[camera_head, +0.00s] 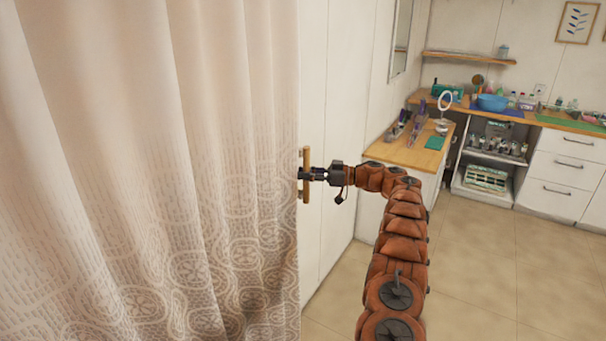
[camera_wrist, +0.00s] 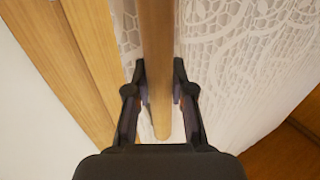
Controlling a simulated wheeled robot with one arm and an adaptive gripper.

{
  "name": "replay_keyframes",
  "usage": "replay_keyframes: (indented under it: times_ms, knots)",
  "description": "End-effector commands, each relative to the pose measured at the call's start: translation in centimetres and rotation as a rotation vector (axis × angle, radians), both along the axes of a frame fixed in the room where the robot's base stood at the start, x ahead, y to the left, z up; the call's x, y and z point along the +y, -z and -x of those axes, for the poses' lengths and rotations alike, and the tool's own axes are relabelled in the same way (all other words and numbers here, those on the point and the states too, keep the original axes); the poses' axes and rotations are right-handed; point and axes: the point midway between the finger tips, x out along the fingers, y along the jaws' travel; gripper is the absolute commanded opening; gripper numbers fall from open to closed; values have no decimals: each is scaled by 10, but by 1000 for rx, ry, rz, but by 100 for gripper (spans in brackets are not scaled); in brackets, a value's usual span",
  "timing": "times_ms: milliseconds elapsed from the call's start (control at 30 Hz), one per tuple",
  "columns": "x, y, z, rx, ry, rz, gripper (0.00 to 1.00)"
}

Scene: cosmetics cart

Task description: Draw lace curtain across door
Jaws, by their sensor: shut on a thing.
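The lace curtain (camera_head: 150,170) hangs in folds over the left half of the head view, with a circle pattern low down. Its lace also shows in the wrist view (camera_wrist: 245,50). An upright wooden bar (camera_head: 306,160) stands at the curtain's right edge; it runs between my fingers in the wrist view (camera_wrist: 156,40). My gripper (camera_head: 304,174) is shut on this bar, with a finger on each side in the wrist view (camera_wrist: 159,65). The door itself cannot be made out; what lies behind the curtain is hidden.
A white panelled wall (camera_head: 340,90) runs right of the curtain. A wooden counter (camera_head: 395,150) with bottles and a round mirror (camera_head: 445,101) stands beyond my arm. White drawers (camera_head: 560,170) are at the far right. The tiled floor (camera_head: 480,270) at lower right is clear.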

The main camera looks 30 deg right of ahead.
Motion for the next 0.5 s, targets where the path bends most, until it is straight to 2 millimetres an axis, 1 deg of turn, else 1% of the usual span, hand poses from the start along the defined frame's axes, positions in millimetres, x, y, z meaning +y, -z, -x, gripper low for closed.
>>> replay_keyframes:
  times_ms: [33,367,400,500]
  knots:
    - [0,-4,0,-6,0,0,0]
    - [10,-5,-4,-6,-15,-2,0]
    - [11,-5,-4,-6,-16,-2,23]
    - [11,-4,-4,-5,-16,-1,34]
